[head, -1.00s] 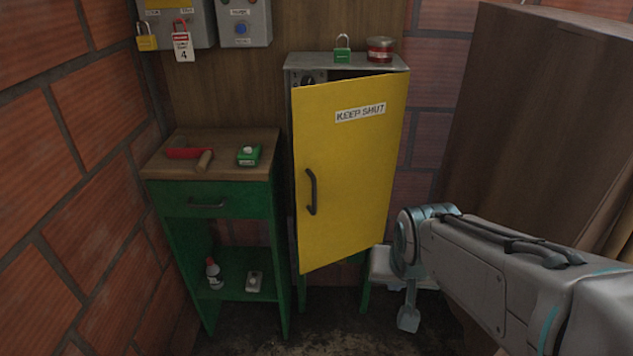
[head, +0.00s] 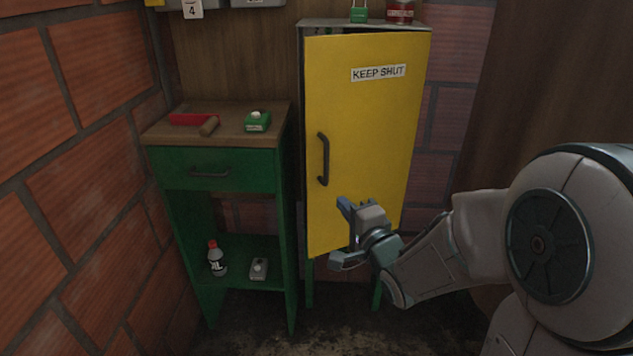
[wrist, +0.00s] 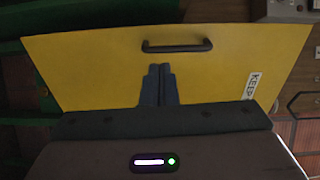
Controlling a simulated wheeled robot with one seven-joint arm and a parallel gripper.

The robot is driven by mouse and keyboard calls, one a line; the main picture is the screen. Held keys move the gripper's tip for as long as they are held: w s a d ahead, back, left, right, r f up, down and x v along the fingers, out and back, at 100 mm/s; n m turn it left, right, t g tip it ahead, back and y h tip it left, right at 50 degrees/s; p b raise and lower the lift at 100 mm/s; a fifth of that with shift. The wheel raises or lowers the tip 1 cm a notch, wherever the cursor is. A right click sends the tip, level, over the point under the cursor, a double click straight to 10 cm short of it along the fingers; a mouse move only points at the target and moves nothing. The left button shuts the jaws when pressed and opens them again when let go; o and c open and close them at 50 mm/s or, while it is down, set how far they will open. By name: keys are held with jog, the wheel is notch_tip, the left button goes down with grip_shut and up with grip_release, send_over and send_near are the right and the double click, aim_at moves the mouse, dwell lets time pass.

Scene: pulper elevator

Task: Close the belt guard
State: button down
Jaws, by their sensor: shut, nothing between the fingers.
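The belt guard is a yellow door (head: 365,130) marked KEEP SHUT, on a grey cabinet (head: 304,60). It stands slightly ajar, with a narrow dark gap along its top and left edge. Its black handle (head: 323,159) is upright near the left edge. My gripper (head: 341,206) is in front of the door's lower part, below and right of the handle. In the wrist view the door (wrist: 100,65) fills the middle, and the shut, empty fingers (wrist: 158,70) point toward the handle (wrist: 177,47). Whether the fingers touch the door I cannot tell.
A green workbench (head: 213,165) stands left of the cabinet with a red-and-wood tool (head: 195,120) and a green box (head: 257,121) on top. A bottle (head: 216,260) and a small grey box (head: 259,269) sit on its lower shelf. Brick walls (head: 60,180) enclose the left side.

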send_near(312, 168)
jog(key=x, duration=0.7)
jog(key=shift+s, duration=0.1)
dwell(0.4)
